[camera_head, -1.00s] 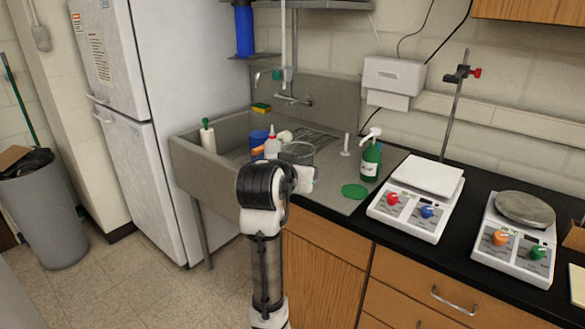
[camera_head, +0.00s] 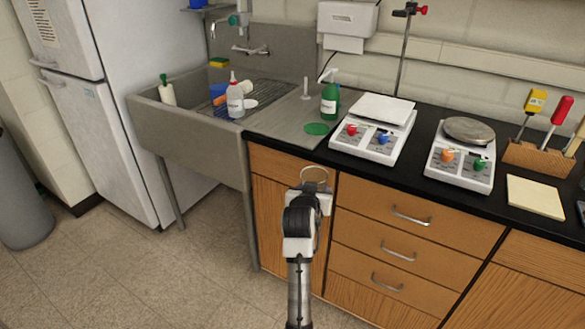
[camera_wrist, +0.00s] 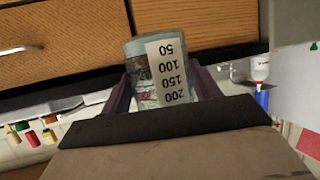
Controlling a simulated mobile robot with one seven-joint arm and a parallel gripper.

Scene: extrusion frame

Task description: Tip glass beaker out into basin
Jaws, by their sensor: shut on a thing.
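My gripper (camera_head: 308,198) is shut on the clear glass beaker (camera_head: 314,176). Its round rim shows at the top in the head view, and it looks roughly upright. In the wrist view the beaker (camera_wrist: 143,72) sits between the two fingers of my gripper (camera_wrist: 163,90), its white volume scale reading upside down in that inverted picture. I cannot tell what it holds. The beaker is in front of the wooden cabinet, below counter height and apart from the basin. The basin is the grey sink (camera_head: 193,137) at the left, its inside partly hidden by its front wall.
A white wash bottle (camera_head: 235,101) stands at the sink's right edge. A green pump bottle (camera_head: 329,98) and green disc (camera_head: 317,128) are on the drainboard (camera_head: 275,122). Two balances (camera_head: 365,142) (camera_head: 457,168) stand on the black counter. Floor (camera_head: 130,260) is free before the sink.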

